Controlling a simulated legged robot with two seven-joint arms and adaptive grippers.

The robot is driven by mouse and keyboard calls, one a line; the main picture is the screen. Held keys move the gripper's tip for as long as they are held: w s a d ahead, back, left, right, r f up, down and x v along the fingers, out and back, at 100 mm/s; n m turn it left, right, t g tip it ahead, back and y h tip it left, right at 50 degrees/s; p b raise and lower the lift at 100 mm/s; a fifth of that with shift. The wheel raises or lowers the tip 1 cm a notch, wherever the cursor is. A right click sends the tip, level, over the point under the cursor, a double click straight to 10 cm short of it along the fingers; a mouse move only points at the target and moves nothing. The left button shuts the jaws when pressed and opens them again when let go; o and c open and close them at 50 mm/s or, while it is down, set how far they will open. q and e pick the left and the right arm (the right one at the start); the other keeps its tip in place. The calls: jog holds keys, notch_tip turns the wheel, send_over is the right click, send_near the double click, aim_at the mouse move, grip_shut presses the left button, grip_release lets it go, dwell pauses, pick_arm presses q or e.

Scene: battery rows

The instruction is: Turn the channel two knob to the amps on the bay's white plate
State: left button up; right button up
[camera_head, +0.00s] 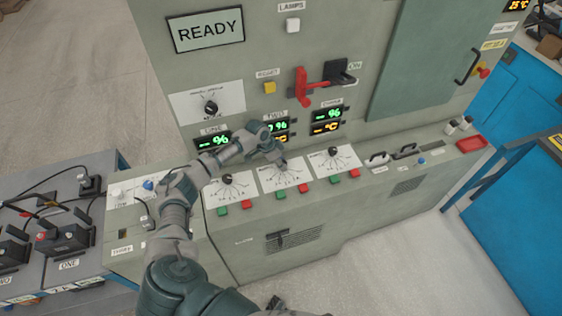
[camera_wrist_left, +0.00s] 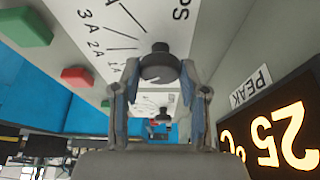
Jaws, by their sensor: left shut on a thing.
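The middle white dial plate (camera_head: 271,182) lies on the bay's sloping ledge, under the middle pair of displays. My left gripper (camera_head: 279,160) is over this plate and hides most of its knob. In the left wrist view the dark round knob (camera_wrist_left: 160,64) sits between the two fingers of my left gripper (camera_wrist_left: 156,85), which is shut on it. The plate there shows lines marked 3A, 2A and 1A, and the letters "PS". I cannot tell which mark the knob points to. A small part that may be my right gripper (camera_head: 276,304) shows at the bottom edge.
Similar dial plates with knobs stand to the left (camera_head: 227,178) and right (camera_head: 333,151). Green and red buttons line the ledge below them. A red lever (camera_head: 302,88) juts out above. A grey bench with battery units (camera_head: 68,240) stands at the left.

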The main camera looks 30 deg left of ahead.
pick_arm(q)
jog(key=shift+s+f+m, duration=0.15)
jog(key=shift+f+m, duration=0.1)
jog(key=shift+m, duration=0.05)
jog(key=o, duration=1.1)
jog(key=shift+a, duration=0.1)
jog(key=shift+r, duration=0.1)
jog(key=shift+r, duration=0.15)
jog(key=v, duration=1.1)
jog(key=shift+a+r, duration=0.2)
jog(key=shift+a, duration=0.1)
